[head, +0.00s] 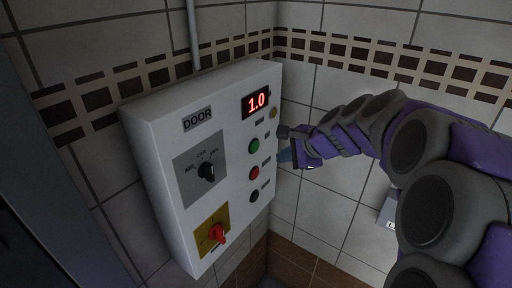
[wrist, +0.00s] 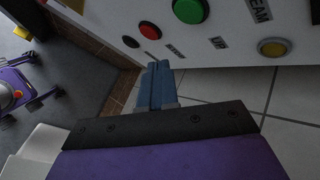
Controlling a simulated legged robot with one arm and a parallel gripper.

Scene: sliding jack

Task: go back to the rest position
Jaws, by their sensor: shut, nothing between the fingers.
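My gripper (head: 286,156) is at the right edge of the white door control box, by the upper buttons, in the head view. In the wrist view its blue fingers (wrist: 158,84) are together with nothing between them. The box (head: 160,128) hangs on the tiled wall, with a red display (head: 257,101) reading 1.0. Its green button (head: 254,146), red button (head: 253,173) and black button (head: 254,196) run down the right side. The wrist view shows the green button (wrist: 189,9) and red button (wrist: 150,30) above the fingers. I cannot tell from these frames whether the fingertips touch the box.
A black selector knob (head: 207,171) and a red rotary switch (head: 217,234) stick out of the box's left part. A grey pipe (head: 192,35) rises above the box. A dark panel (head: 40,190) stands at left. A small white box (head: 388,212) shows behind my arm.

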